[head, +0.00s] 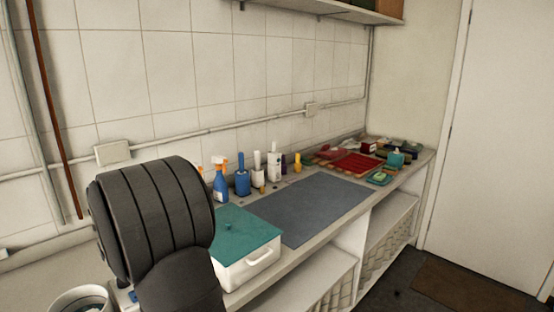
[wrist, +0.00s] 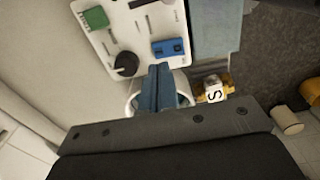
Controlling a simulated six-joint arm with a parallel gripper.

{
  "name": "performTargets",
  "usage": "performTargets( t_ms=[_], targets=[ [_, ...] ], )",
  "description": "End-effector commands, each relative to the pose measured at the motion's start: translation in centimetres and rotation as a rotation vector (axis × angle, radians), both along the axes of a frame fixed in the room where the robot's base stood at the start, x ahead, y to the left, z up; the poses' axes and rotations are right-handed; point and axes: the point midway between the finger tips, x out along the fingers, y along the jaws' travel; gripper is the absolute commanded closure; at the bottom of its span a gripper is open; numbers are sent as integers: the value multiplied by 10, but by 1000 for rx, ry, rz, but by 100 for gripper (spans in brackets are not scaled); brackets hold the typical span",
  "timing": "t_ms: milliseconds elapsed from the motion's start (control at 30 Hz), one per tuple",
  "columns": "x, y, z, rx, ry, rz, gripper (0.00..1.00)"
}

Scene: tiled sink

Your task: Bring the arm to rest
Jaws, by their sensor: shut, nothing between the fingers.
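My gripper (wrist: 161,68) shows in the wrist view as two blue-grey fingers pressed together with nothing between them. It points toward a white board (wrist: 113,22) and overlaps the rim of a white round container (wrist: 133,98) in the picture. I cannot tell how far above them it is. In the head view, a dark ribbed link of my arm fills the lower left, and my gripper itself does not show there.
A white box with a teal lid (head: 225,232) stands on the counter close to my arm. Behind it are a blue spray bottle (head: 220,184) and other bottles. A grey-blue mat (head: 312,208) lies bare. Small items crowd the far end. A white bucket (head: 62,305) is at lower left.

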Motion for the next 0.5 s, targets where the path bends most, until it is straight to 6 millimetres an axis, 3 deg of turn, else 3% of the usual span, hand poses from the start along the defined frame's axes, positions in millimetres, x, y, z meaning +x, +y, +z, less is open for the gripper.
performTargets(
  t_ms=[500],
  targets=[
    [-11,-12,104,45,-45,-1,100]
  ],
)
